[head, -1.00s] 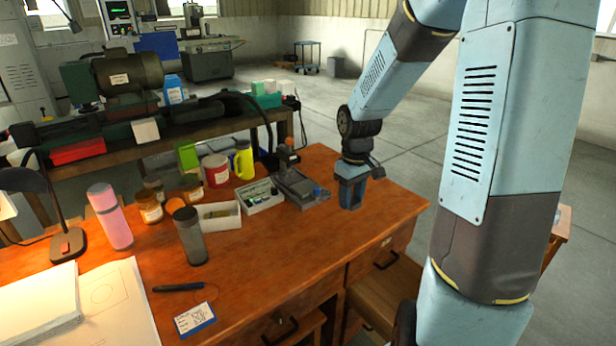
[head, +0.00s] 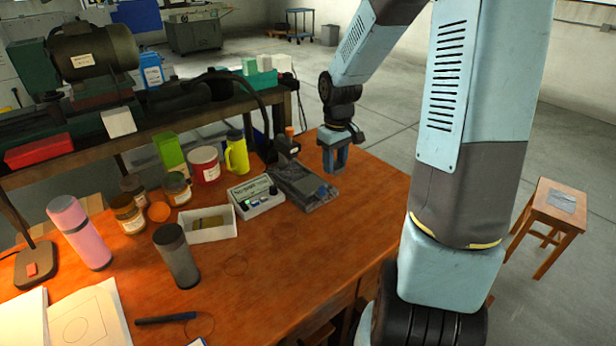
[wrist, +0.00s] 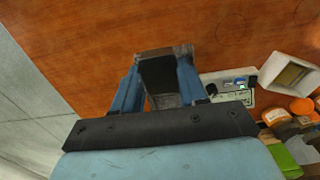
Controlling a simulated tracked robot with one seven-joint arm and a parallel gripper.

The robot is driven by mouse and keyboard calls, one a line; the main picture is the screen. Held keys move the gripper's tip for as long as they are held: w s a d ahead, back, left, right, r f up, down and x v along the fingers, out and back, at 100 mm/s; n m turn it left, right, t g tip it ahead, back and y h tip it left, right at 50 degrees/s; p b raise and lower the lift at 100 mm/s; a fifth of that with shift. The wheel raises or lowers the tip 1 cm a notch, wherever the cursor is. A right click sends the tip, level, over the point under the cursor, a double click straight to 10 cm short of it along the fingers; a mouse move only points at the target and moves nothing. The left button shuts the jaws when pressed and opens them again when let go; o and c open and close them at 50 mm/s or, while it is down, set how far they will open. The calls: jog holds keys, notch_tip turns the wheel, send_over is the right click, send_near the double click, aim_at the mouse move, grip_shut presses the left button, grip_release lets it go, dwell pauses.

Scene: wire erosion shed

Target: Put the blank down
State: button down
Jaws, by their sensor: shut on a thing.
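My gripper (head: 335,168) is over the right part of the wooden bench, beside the grey gauge stand (head: 318,197). Its two blue fingers also show in the wrist view (wrist: 159,63), pointing down at the bench. In the head view the fingers mostly hide the blank. I cannot tell how far its underside is from the bench or the stand.
The bench (head: 270,270) is clear in front of the stand. Left of it are a white instrument box (head: 257,203), a white tray (head: 208,237), a grey flask (head: 178,258) and several jars. A wooden stool (head: 545,212) with a grey sheet on top stands at the right.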

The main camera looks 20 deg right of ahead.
jog(key=w+a+f, duration=0.3)
jog(key=w+f, duration=0.1)
jog(key=w, duration=0.3)
send_over(309, 183)
jog(key=s, duration=0.1)
notch_tip(309, 183, down, 4)
jog(key=shift+s+r, duration=0.1)
jog(key=shift+r, duration=0.1)
jog(key=shift+w+a+f, duration=0.15)
jog(key=shift+w+f, duration=0.4)
jog(key=shift+f, duration=1.6)
jog(key=c, duration=0.6)
grip_release()
